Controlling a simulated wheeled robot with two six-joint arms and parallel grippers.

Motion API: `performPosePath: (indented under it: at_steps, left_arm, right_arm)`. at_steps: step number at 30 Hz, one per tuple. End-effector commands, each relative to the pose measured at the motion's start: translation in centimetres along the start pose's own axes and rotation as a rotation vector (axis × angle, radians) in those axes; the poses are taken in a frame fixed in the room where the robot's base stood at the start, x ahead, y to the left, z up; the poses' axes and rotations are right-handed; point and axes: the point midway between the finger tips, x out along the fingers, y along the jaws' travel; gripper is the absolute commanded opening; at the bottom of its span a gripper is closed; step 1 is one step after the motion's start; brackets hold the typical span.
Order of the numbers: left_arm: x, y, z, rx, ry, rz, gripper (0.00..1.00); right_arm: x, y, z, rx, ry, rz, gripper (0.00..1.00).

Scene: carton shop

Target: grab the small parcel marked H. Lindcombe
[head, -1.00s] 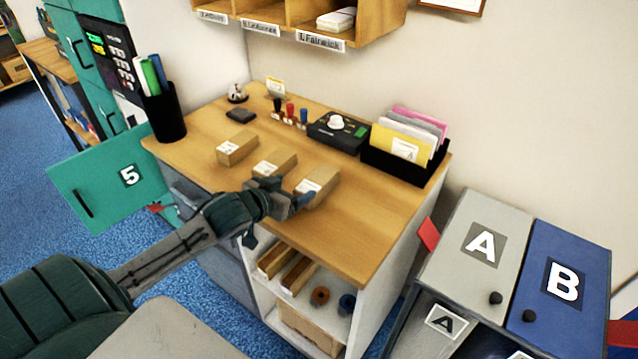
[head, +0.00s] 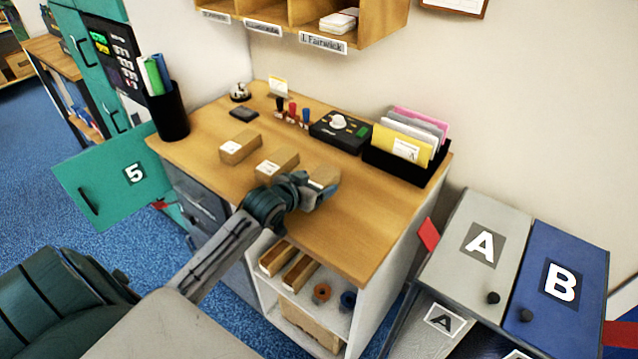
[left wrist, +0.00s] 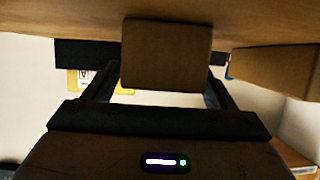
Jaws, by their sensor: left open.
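Three small brown parcels with white labels lie on the wooden counter: a left one (head: 240,147), a middle one (head: 277,165) and a right one (head: 325,175). Their label writing is too small to read, so I cannot tell which is marked H. Lindcombe. My left gripper (head: 317,192) is at the near end of the right parcel and partly covers it. In the left wrist view my left gripper (left wrist: 160,78) is open, with the right parcel (left wrist: 167,50) showing between its fingers, not gripped. Another parcel (left wrist: 272,72) shows at the side. My right gripper is not in view.
Behind the parcels stand stamps (head: 292,115), a black device (head: 340,132) and an envelope holder (head: 405,160). A pen cup (head: 170,112) stands at the left corner. An open green door (head: 110,185) is left of the counter; bins A (head: 480,225) and B (head: 570,260) are right.

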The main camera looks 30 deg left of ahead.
Motion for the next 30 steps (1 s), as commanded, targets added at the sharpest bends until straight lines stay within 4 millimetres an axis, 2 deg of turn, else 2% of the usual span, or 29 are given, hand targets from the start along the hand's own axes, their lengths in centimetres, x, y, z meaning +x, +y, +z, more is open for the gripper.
performPosePath:
  at_steps: [5, 13, 23, 30]
  left_arm:
    - [0.0, 0.0, 0.0, 0.001, 0.000, 0.000, 0.78]
    - [0.0, 0.0, 0.0, 0.001, 0.000, 0.000, 0.25]
    - [-0.1, 0.0, -0.3, 0.002, 0.002, 0.000, 0.24]
    - [-0.9, 0.0, -2.3, 0.004, 0.006, 0.000, 0.24]
  right_arm:
    - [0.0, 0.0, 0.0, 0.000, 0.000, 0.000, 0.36]
    - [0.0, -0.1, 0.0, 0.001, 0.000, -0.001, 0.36]
    - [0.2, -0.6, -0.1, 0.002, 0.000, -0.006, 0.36]
    - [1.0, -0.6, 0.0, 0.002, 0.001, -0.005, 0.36]
